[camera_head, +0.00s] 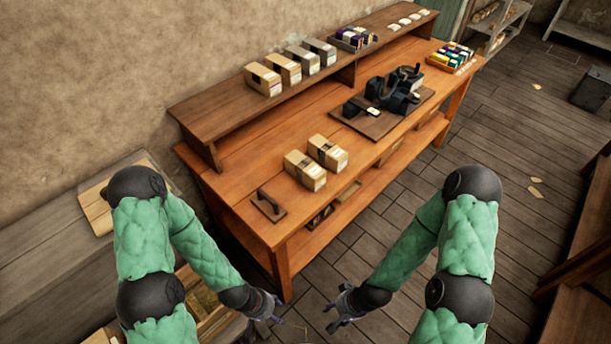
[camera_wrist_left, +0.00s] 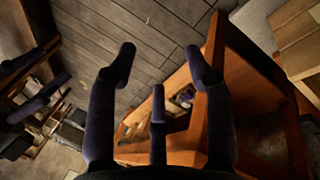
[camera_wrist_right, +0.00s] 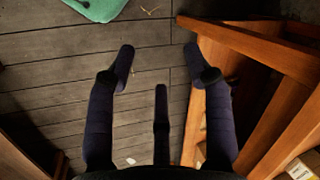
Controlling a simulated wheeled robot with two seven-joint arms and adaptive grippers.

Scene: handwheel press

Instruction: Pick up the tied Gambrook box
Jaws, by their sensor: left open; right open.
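Two tan boxes stand side by side on the wooden workbench, a nearer box (camera_head: 305,170) and a farther box (camera_head: 327,152). Both have dark markings on top, but I cannot read a name or tell which one is tied. My left gripper (camera_head: 271,306) is open and empty, low in front of the bench's near end; its spread fingers show in the left wrist view (camera_wrist_left: 160,65). My right gripper (camera_head: 340,308) is open and empty to its right, over the floor; its fingers show in the right wrist view (camera_wrist_right: 158,65). Neither gripper touches a box.
The workbench (camera_head: 235,180) has a raised shelf (camera_head: 220,108) with several tan and grey boxes. A dark press (camera_head: 392,92) stands on a board behind the two boxes. A small dark handled tool (camera_head: 268,205) lies at the near end. Floor (camera_head: 470,140) right of the bench is open.

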